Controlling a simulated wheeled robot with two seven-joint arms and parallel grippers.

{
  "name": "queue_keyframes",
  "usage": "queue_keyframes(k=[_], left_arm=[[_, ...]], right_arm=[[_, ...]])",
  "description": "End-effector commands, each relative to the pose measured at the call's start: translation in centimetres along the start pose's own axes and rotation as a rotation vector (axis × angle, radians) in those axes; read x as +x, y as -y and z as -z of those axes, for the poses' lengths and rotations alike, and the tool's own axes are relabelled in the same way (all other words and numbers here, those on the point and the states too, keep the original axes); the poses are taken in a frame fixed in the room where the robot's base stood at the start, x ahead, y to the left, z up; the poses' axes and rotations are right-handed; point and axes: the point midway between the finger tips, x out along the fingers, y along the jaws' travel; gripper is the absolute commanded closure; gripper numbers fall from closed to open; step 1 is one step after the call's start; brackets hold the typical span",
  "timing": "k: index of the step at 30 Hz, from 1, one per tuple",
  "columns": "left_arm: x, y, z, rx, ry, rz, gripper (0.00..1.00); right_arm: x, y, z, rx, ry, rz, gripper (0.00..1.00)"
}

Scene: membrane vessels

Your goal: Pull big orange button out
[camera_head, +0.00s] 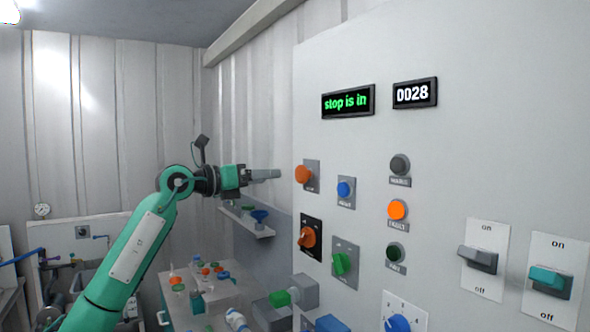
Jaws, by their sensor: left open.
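The big orange button (302,174) sits on a grey plate at the upper left of the white control panel. A display (348,101) above it reads "stop is in" in green. My left gripper (278,174) is at the end of the green arm that comes in from the left. It points right at the button, level with it, with a small gap showing in the picture. Its fingers are seen nearly side-on and are open, with nothing visible between them.
Close to the orange button are a blue button (346,189) and an orange-black rotary switch (309,238). A green knob (341,263) and an orange lamp (397,210) are further right. A small shelf (247,222) lies below the gripper.

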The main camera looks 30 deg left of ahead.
Motion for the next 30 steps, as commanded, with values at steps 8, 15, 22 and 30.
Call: queue_keyframes(k=[8, 15, 22, 30], left_arm=[[5.9, 0.2, -0.5, -0.003, 0.002, 0.004, 0.36], [8.7, 0.1, -0.2, -0.001, 0.002, 0.002, 0.36], [9.2, 0.1, -0.1, 0.000, 0.002, 0.001, 0.36], [9.2, 0.1, -0.1, 0.000, 0.002, 0.001, 0.62]], right_arm=[[-2.9, 0.0, 0.3, 0.000, 0.000, 0.001, 0.64], [-3.9, 0.0, 0.4, 0.000, 0.000, 0.001, 0.64], [-4.0, 0.0, 0.4, 0.000, 0.000, 0.001, 0.64], [-4.0, 0.1, 0.4, -0.001, 0.000, 0.001, 0.64]])
